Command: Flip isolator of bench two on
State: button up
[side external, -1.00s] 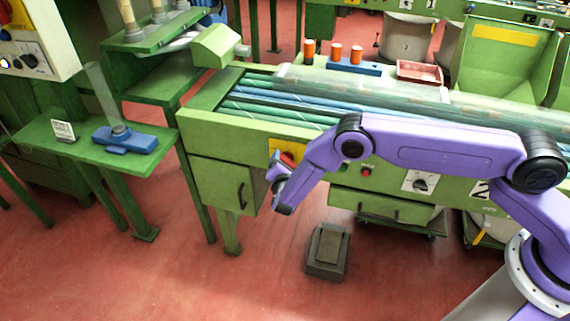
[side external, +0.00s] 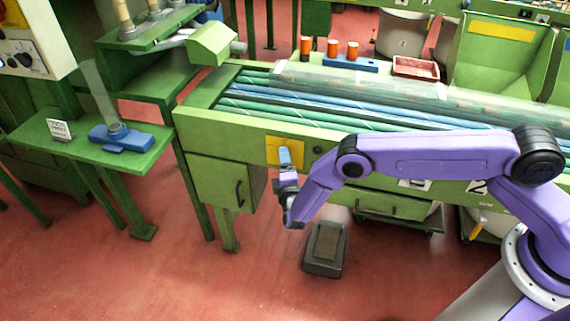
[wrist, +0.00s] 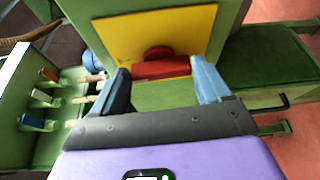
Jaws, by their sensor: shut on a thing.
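The isolator is a red handle (wrist: 160,68) on a yellow plate (wrist: 112,35), on the front of the green bench marked 2 (side external: 478,186). In the wrist view the red handle lies crosswise between my two fingertips, with a round red part behind it. My gripper (wrist: 163,80) is shut on this handle. In the side external view my gripper (side external: 285,158) reaches up to the yellow plate (side external: 272,150) and hides the handle. The handle's on and off marks cannot be read.
A dark pedal box (side external: 326,248) stands on the red floor below. A green cabinet (side external: 215,182) with a handle is left of the plate. Green and blue rods (side external: 300,103) lie along the bench top. A side table (side external: 75,150) holds a blue device (side external: 122,138).

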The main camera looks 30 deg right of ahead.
jog(key=shift+s+f+m, duration=0.1)
jog(key=shift+m, duration=0.4)
jog(key=o, duration=1)
jog(key=v, duration=1.7)
jog(key=shift+s+f, duration=0.2)
jog(key=shift+f, duration=0.1)
